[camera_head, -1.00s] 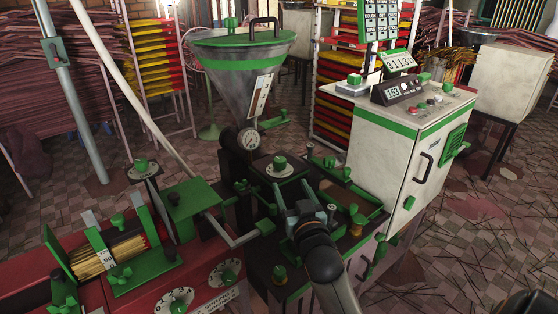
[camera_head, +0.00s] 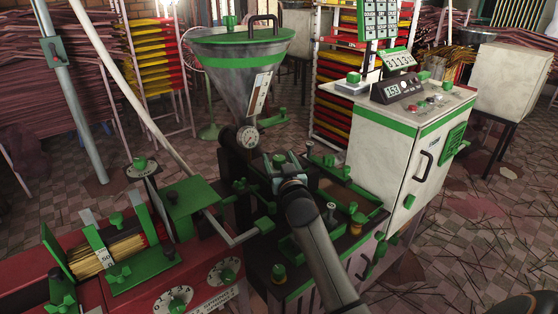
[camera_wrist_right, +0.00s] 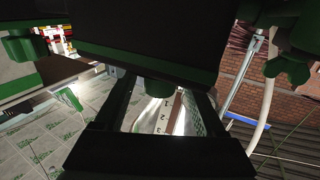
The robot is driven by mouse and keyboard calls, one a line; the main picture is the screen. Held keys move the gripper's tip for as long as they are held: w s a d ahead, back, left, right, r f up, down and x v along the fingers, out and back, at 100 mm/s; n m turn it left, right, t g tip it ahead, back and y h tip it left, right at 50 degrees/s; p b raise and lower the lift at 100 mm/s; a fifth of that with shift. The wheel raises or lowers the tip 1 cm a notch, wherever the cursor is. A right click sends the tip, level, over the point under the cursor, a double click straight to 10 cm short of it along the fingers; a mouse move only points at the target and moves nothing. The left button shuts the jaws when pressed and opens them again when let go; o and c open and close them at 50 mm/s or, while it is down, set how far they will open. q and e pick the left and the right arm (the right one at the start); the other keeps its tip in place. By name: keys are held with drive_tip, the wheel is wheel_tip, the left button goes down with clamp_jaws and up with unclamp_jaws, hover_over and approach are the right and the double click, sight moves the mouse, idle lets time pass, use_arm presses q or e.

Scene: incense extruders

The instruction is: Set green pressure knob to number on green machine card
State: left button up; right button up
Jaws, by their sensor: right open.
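My right gripper (camera_head: 282,163) is over the top of the dark press block below the hopper, at the green knob there. In the right wrist view a green knob (camera_wrist_right: 157,90) shows between my two open fingers; whether they touch it is unclear. In the head view my gripper largely hides this knob. Two white numbered dials with green knobs, one left (camera_head: 176,300) and one right (camera_head: 226,272), are on the red machine's front. I cannot tell which knob is the pressure knob. A green-framed card (camera_head: 398,60) stands on the white cabinet; its digits are small. My left gripper is out of view.
The white cabinet (camera_head: 395,165) is right of my arm. A green-framed bundle of sticks (camera_head: 120,250) lies at the left.

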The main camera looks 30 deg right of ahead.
clamp_jaws()
idle(0.6)
